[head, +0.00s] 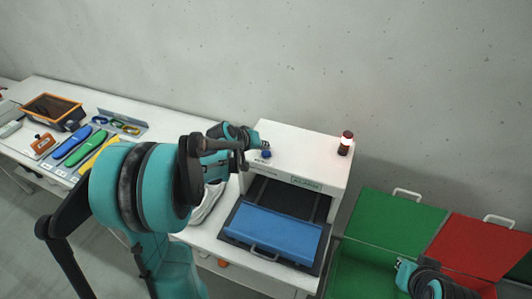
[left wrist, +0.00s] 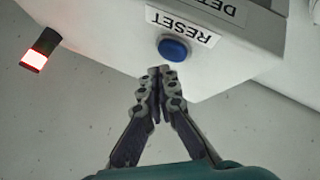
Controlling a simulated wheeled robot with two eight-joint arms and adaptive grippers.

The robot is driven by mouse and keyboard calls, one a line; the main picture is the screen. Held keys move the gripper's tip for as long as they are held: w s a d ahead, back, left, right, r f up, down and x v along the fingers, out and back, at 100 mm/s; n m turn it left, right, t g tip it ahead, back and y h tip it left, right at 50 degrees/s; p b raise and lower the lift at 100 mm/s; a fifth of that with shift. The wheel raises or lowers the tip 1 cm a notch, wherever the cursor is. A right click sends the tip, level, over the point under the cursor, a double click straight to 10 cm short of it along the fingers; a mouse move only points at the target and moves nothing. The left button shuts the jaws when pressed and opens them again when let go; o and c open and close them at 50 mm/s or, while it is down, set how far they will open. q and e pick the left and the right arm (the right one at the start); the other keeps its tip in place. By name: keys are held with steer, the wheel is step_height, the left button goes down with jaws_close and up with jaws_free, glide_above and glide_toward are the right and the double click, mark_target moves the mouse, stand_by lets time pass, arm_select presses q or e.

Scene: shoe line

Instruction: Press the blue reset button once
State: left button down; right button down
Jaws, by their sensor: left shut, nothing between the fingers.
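The blue reset button (head: 266,154) is a small round knob on top of the white machine (head: 310,148), near its front left corner. In the left wrist view the button (left wrist: 173,50) sits beside a white label reading RESET, upside down. My left gripper (head: 266,144) is above and just behind the button in the head view. In the left wrist view its fingertips (left wrist: 160,72) are together and empty, just below the button in the picture. I cannot tell whether they touch it. Part of my right arm shows at the lower right; its fingers are not visible.
A red beacon (head: 346,143) stands on the machine's right side. A blue tray (head: 272,232) is at its front opening. A white shoe (head: 207,203) lies left of it. The table (head: 85,90) holds several tools. Green (head: 385,220) and red (head: 470,245) bins stand at right.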

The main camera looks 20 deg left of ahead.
mark_target(264, 154)
arm_select(q)
steer(key=shift+f, duration=0.15)
steer(key=shift+f+b, duration=0.25)
steer(key=shift+b, duration=0.2)
steer(key=shift+f+b, duration=0.5)
steer(key=shift+f, duration=0.05)
stand_by(0.6)
steer(key=shift+r, duration=0.15)
steer(key=shift+r+p, duration=0.65)
steer(key=shift+r, duration=0.15)
steer(key=shift+r+p, duration=1.85)
steer(key=shift+r, duration=0.7)
steer(key=shift+f, duration=0.1)
